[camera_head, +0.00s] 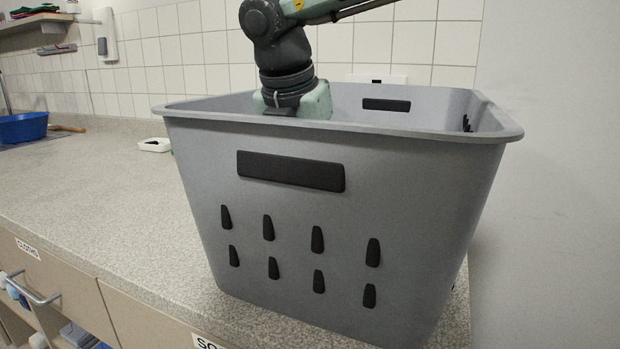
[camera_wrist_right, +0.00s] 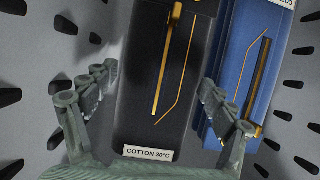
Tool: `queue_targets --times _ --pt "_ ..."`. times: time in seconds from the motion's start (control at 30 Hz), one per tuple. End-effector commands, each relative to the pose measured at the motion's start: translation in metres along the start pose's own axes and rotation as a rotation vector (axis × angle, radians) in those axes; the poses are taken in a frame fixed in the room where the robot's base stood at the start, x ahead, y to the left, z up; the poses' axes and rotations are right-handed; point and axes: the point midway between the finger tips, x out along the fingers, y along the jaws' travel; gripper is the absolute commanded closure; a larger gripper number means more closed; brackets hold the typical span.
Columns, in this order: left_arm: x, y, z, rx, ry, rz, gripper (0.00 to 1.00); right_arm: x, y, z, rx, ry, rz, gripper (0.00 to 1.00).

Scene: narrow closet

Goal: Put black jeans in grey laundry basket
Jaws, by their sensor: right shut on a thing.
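The grey laundry basket (camera_head: 290,225) stands on the counter, with dark slots and a handle opening in its front. An arm reaches down over its rim, and its gripper is hidden behind the front wall in the head view. In the right wrist view, my right gripper (camera_wrist_right: 157,92) is inside the basket and shut on the folded black jeans (camera_wrist_right: 150,60), with a finger at each side. The jeans have orange stitching and a white label reading COTTON 30°C. Slotted basket walls (camera_wrist_right: 35,75) surround them. My left gripper is in neither view.
Folded blue jeans (camera_wrist_right: 245,60) lie in the basket, right beside the black ones. A blue tub (camera_head: 22,127) and a small white dish (camera_head: 155,145) are on the counter (camera_head: 90,190) to the left. A wall (camera_head: 560,180) stands close on the right.

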Motion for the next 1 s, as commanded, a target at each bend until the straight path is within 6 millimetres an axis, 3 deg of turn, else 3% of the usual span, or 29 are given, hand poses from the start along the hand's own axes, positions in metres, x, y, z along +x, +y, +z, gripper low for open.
queue_targets --times 0.33,0.37,0.4,0.83,1.0 --pt "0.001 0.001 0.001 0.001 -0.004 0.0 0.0 0.001 0.001 0.0 0.002 -0.002 0.003 0.62" --pt "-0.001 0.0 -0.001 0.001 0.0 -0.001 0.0 0.001 0.0 0.0 0.001 -0.001 0.002 0.12" --pt "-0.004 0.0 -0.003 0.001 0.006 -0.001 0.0 0.001 0.0 0.0 0.001 0.0 0.002 0.08" --pt "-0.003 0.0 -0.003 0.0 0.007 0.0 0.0 -0.004 0.001 0.001 0.001 -0.001 0.003 0.08" --pt "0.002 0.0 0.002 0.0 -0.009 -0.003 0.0 -0.032 0.001 0.0 0.002 -0.002 0.006 0.08"
